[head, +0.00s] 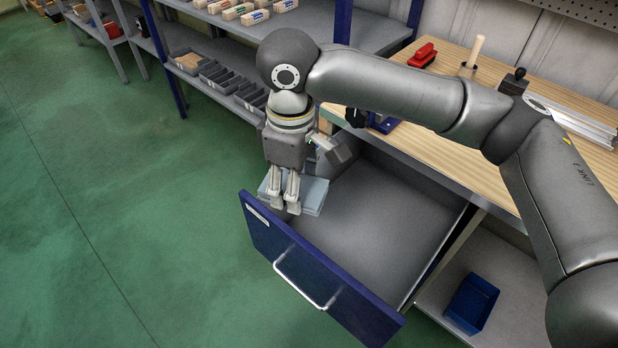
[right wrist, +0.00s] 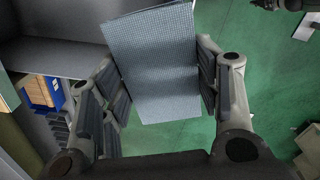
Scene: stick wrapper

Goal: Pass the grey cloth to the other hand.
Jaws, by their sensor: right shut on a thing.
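The grey cloth (head: 314,194) is a folded, bluish-grey rectangle with a fine woven texture. My right gripper (head: 287,208) points down in the head view and is shut on the cloth, above the left front corner of the open drawer. In the right wrist view, the cloth (right wrist: 155,65) lies between the two fingers of the right gripper (right wrist: 160,92), with much of it sticking out beyond them. In the head view, the gripper's fingers hide part of the cloth. I cannot make out my left gripper in either view.
The blue-fronted drawer (head: 318,270) is pulled out, and its floor looks bare. The wooden workbench (head: 462,125) bears a red tool (head: 422,55) and other items. A blue bin (head: 471,303) stands on the lower shelf. Shelving is behind; the green floor (head: 130,220) is clear at left.

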